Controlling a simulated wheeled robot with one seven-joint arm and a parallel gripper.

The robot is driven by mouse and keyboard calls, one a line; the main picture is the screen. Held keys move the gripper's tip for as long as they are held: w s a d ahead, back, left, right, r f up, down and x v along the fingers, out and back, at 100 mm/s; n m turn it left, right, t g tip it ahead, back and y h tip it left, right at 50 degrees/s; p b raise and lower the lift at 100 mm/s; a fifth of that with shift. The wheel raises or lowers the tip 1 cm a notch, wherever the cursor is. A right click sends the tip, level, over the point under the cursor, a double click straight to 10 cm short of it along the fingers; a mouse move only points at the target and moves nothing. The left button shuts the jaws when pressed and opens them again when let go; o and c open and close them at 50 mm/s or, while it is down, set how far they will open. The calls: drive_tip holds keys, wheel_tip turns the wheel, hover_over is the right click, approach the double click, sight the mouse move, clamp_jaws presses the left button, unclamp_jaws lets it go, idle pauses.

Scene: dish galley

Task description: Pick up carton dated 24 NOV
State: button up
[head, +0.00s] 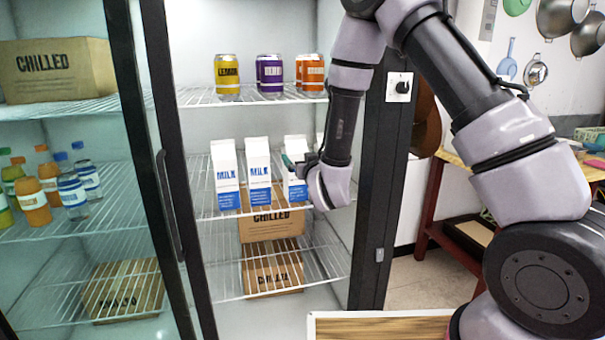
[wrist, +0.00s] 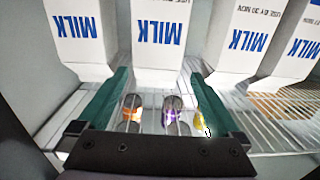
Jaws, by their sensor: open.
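Several white and blue milk cartons stand upright in a row on the middle shelf of the fridge. My gripper (wrist: 160,84) is open and empty. Its teal fingers are either side of the lower visible end of one carton (wrist: 159,40), the second from the left in the wrist view. In the head view this is the third carton from the left (head: 294,185), partly behind my gripper (head: 300,168). Its date print is cut off at the top edge of the wrist view. The carton to its right (wrist: 240,38) has a use-by line that looks like 30 NOV. I cannot tell which carton reads 24 NOV.
Yellow (head: 227,75), purple (head: 269,74) and orange (head: 312,72) cans stand on the shelf above. Cardboard boxes (head: 272,268) sit below. The neighbouring cartons stand close on both sides. A dark door frame (head: 385,180) is right of the shelf.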

sight(292, 148)
drive_tip(key=shift+w+d+f, duration=0.1)
drive_tip(key=shift+d+f, duration=0.1)
drive_tip(key=x, duration=1)
drive_tip(key=shift+w+a, duration=0.1)
drive_tip(key=shift+w, duration=0.2)
drive_tip(key=c, duration=1.3)
clamp_jaws()
drive_tip(key=shift+r, duration=0.2)
